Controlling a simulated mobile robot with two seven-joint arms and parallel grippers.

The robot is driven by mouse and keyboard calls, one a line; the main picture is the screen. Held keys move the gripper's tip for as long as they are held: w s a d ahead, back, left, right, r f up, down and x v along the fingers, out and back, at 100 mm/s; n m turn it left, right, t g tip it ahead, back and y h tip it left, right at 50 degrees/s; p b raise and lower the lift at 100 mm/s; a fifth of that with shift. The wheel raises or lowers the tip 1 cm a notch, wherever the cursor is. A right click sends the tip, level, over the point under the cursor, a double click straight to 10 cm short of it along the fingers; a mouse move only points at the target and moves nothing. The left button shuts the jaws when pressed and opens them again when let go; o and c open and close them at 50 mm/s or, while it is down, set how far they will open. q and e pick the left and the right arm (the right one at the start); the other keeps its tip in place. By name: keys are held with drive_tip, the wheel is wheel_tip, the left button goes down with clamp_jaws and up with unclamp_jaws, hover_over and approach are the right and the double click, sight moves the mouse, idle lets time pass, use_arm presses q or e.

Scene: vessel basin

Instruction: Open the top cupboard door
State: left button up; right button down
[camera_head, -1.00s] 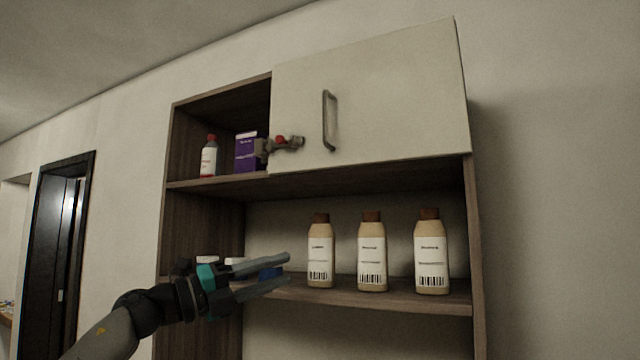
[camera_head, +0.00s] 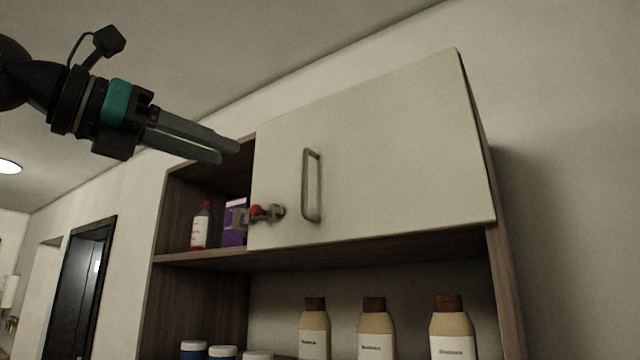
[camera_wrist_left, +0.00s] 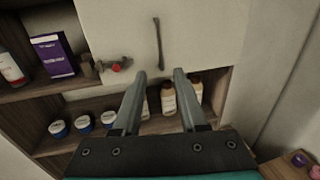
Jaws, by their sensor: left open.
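The top cupboard door (camera_head: 390,150) is a pale cream panel, and it looks shut. Its grey bar handle (camera_head: 312,186) stands upright near the left edge. A metal latch-like fitting with a red part (camera_head: 262,213) sits at the door's lower left edge. My left gripper (camera_head: 230,153) is open and empty, up and left of the handle in the head view. In the left wrist view the handle (camera_wrist_left: 158,43) shows above and beyond the open fingers (camera_wrist_left: 163,75), apart from them. My right gripper is not in view.
The open compartment left of the door holds a red-capped bottle (camera_head: 201,226) and a purple box (camera_head: 235,221). Brown-capped bottles (camera_head: 375,330) and small jars (camera_head: 193,349) stand on the shelf below. The wall right of the cupboard is bare.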

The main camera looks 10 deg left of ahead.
sight(303, 180)
use_arm(q)
drive_tip(key=p+x, duration=0.3)
drive_tip(key=x, duration=1)
drive_tip(key=shift+w+d+r, duration=0.1)
drive_tip(key=shift+w+d, duration=0.1)
drive_tip(key=shift+w, duration=0.05)
drive_tip(key=shift+w+d, duration=0.2)
drive_tip(key=shift+w, duration=0.15)
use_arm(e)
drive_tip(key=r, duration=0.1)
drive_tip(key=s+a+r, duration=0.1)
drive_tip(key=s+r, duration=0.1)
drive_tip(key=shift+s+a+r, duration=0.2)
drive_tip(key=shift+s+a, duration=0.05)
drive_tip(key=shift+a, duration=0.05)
use_arm(q)
clamp_jaws()
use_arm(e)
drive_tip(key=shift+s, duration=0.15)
